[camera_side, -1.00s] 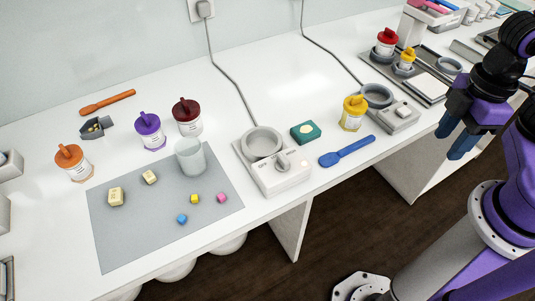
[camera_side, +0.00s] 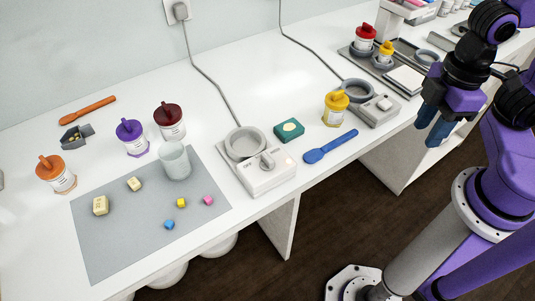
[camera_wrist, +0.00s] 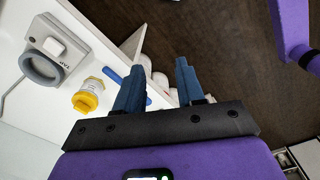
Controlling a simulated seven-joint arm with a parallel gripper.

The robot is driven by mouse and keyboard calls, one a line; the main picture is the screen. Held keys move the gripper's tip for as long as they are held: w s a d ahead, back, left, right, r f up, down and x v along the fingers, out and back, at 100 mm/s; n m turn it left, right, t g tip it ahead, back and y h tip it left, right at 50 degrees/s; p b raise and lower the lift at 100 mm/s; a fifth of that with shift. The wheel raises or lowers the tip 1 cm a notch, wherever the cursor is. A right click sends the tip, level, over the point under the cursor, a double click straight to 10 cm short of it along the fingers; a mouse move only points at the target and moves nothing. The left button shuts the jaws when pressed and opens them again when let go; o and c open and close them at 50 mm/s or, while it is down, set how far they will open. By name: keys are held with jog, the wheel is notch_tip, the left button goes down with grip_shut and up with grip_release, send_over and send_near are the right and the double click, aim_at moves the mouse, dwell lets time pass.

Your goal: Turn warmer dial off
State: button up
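A white warmer (camera_side: 250,172) with a grey ring on top stands at the middle of the table. Its dial (camera_side: 268,161) is a pale knob on the top, front right of the ring. A smaller grey unit (camera_side: 372,110) with a ring and a pale square knob (camera_side: 384,103) stands further right; this unit also shows at upper left in the wrist view (camera_wrist: 67,38). I cannot read the dial's setting. My gripper (camera_side: 430,133) is open and empty, off the table's front edge, right of both units. Its blue fingers (camera_wrist: 160,68) stand apart in the wrist view.
A green block (camera_side: 289,130) is beside the warmer. A grey mat (camera_side: 125,245) with small cubes and a cup (camera_side: 174,160) is at left.

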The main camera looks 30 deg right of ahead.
jog(key=w+a+r+m, duration=0.5)
jog(key=w+a+m, duration=0.1)
jog(key=w+a, duration=0.65)
jog(key=m, duration=0.6)
send_near(267, 157)
notch_tip(267, 157, down, 9)
jog(key=shift+w+a+r, duration=0.1)
jog(key=shift+r, duration=0.1)
grip_shut()
